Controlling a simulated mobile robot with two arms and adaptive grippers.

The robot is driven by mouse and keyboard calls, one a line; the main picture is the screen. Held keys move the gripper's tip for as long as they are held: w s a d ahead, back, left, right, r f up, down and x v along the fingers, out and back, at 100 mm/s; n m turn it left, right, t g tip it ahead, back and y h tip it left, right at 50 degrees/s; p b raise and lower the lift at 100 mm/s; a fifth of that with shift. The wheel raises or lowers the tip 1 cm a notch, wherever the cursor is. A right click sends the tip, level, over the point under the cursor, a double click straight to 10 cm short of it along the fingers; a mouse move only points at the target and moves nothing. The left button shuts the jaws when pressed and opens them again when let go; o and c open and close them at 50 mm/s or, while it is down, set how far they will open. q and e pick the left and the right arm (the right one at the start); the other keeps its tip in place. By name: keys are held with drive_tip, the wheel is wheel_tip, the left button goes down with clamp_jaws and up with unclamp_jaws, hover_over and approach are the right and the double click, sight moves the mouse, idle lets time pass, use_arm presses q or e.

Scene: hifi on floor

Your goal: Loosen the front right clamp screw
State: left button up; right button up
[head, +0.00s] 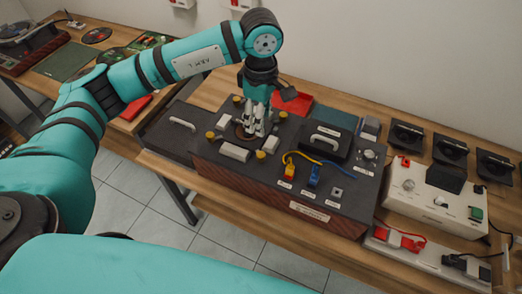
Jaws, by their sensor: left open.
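A dark box with a wooden front (290,202) stands on the bench. On its left part, several yellow knob-like clamp screws surround a round fitting. The front right clamp screw (261,154) is the yellow one nearest the front, beside a grey block (234,151). Others are the front left one (210,135), the back left one (238,99) and the back right one (283,115). My left gripper (251,130) points down over the round fitting, open, behind the front right screw. Its fingers partly hide the fitting; I cannot tell whether they touch it. My right gripper is not in view.
A black raised block with a handle (323,141) and yellow and blue cables (301,158) are right of the screws. A red tray (293,102) lies behind. A white device (437,202) stands right. Another handle (183,123) is at left.

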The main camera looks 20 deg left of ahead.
sight(261, 154)
use_arm(q)
wheel_tip(261, 154, down, 15)
drive_tip(key=p, duration=0.4)
drive_tip(key=shift+c, duration=0.4)
clamp_jaws()
